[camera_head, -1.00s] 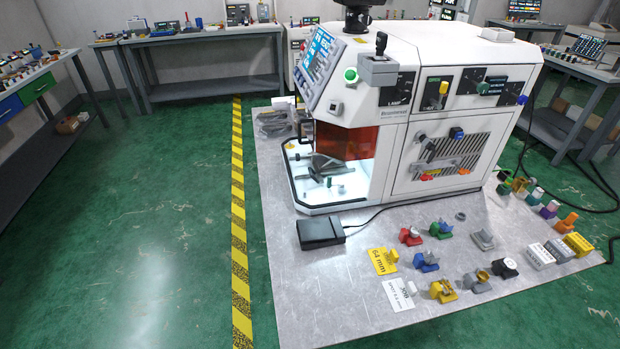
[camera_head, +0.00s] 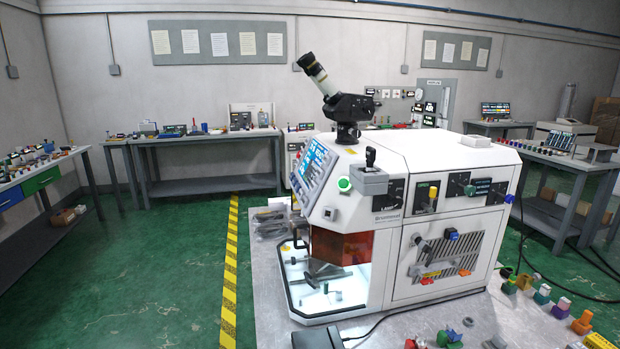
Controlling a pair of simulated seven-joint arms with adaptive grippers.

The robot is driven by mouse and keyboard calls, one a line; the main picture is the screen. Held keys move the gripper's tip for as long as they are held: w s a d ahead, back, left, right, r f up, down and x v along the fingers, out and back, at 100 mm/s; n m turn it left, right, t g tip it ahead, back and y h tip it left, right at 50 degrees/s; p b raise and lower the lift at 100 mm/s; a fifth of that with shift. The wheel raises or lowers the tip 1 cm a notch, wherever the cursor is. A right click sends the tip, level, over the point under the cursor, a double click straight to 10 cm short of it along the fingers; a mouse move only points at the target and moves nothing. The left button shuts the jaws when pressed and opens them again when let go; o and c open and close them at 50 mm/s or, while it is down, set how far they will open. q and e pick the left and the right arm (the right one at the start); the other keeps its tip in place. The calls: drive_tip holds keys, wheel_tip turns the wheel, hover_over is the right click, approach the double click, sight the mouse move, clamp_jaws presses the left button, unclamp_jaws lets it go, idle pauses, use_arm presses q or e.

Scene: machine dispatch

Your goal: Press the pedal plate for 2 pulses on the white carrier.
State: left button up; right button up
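The black pedal plate (camera_head: 317,338) lies flat on the grey metal plate at the bottom edge of the view, partly cut off, with a black cable running from it toward the machine. The white machine (camera_head: 440,170) stands behind it, with a tilted screen, a green button and an orange guard over a lit work bay. No carrier that I can single out as the white one shows; several small coloured parts are cut off at the lower right. Neither of my grippers is in view.
The grey metal plate (camera_head: 268,290) bears the machine. A yellow-black floor stripe (camera_head: 231,270) runs along its left side, with open green floor beyond. Workbenches (camera_head: 205,140) line the back wall. Another bench (camera_head: 570,160) stands at the right, with cables on the floor.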

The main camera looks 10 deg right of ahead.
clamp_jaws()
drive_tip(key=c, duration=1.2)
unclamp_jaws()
